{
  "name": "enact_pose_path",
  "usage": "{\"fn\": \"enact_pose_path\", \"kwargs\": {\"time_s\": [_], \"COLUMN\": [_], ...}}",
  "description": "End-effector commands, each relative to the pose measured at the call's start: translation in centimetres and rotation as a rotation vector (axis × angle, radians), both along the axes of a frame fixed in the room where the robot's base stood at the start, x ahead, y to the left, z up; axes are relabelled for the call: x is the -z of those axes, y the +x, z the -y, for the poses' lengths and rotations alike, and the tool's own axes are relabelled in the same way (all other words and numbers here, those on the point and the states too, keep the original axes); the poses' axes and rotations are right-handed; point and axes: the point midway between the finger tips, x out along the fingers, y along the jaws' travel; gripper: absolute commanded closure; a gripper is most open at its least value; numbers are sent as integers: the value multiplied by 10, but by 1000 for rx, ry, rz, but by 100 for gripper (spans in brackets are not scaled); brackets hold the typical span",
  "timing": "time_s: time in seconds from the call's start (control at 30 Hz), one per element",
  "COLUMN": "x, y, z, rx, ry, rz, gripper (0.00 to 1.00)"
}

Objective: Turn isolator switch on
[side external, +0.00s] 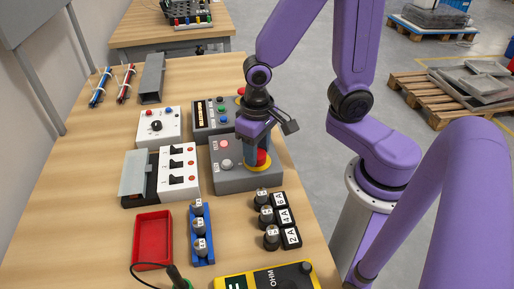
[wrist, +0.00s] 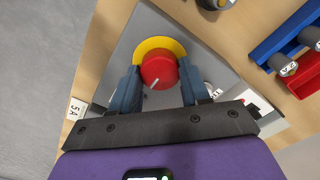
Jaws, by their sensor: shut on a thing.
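The isolator switch is a red rotary knob (wrist: 160,68) on a yellow round plate (wrist: 161,43). It sits on a grey control box (side external: 232,184) at the right side of the bench. My gripper (side external: 259,150) points down over the box and is shut on the red knob, with one blue-grey finger on each side of it in the wrist view. A white mark on the knob points down and slightly left in that view. In the side view the fingers partly hide the knob. White and red buttons show on the same box.
Another button box (side external: 213,117) stands behind, close to my gripper. A white box with a black knob (side external: 158,126) and a white switch block (side external: 178,172) stand left. Black fuse holders (side external: 282,220), a blue rack (side external: 200,240) and a red tray (side external: 152,238) are in front.

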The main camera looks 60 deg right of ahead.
Motion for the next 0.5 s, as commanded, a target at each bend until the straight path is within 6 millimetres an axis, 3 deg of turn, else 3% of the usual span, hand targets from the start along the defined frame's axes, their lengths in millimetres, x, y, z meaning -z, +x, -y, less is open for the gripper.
{"fn": "enact_pose_path", "kwargs": {"time_s": [0.4,0.43,0.5], "x": [0,0,0], "y": [0,0,0], "z": [0,0,0], "rx": [10,10,9], "ry": [1,1,1], "rz": [-1,-1,-1], "gripper": [85,45,29]}}
